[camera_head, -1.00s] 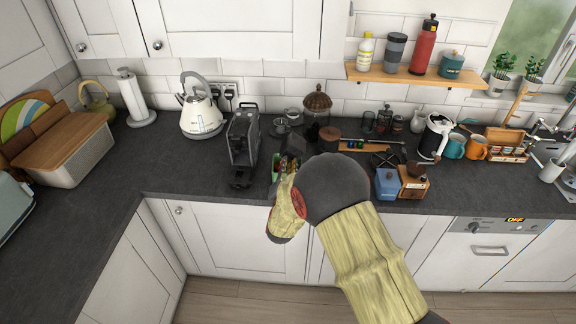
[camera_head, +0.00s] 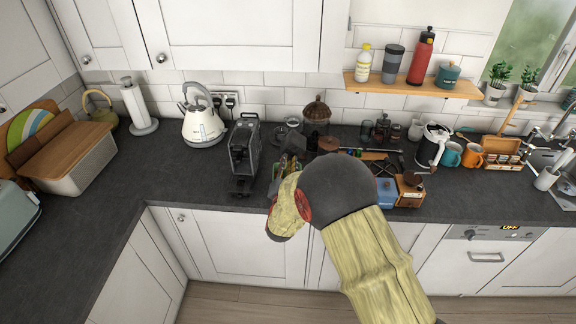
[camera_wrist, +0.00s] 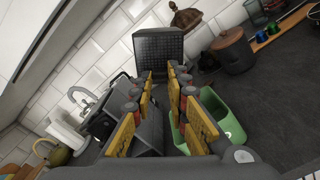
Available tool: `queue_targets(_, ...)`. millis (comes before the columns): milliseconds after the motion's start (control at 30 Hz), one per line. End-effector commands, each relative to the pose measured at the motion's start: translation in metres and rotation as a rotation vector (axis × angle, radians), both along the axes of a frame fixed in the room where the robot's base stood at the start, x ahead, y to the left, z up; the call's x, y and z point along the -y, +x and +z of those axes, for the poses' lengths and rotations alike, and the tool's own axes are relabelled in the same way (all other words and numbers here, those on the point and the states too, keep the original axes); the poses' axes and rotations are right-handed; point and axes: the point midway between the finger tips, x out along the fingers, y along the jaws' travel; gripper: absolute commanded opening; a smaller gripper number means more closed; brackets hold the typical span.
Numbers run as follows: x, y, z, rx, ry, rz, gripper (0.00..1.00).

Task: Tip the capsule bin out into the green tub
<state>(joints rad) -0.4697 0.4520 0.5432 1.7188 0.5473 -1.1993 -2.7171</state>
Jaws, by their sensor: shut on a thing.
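My gripper (camera_wrist: 165,85) is shut on the dark grey capsule bin (camera_wrist: 158,48). In the wrist view the bin shows as a squarish panel with a fine grid, just beyond the yellow-and-red fingers. The green tub (camera_wrist: 222,118) is below and to the right of the fingers in that view, partly hidden by them. In the head view my arm covers most of the gripper, and only a bit of the green tub (camera_head: 273,186) shows beside it. Whether any capsules have fallen into the tub cannot be made out.
The black coffee machine (camera_head: 243,155) stands just left of the tub.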

Motion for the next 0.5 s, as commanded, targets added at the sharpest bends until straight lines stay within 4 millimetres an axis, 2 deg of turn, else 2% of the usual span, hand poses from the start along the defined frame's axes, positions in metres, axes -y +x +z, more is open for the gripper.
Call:
queue_targets(400,0.001,0.0,-0.001,0.0,0.041,-0.002,0.0)
queue_targets(500,0.006,0.004,0.012,0.01,0.145,-0.009,0.0)
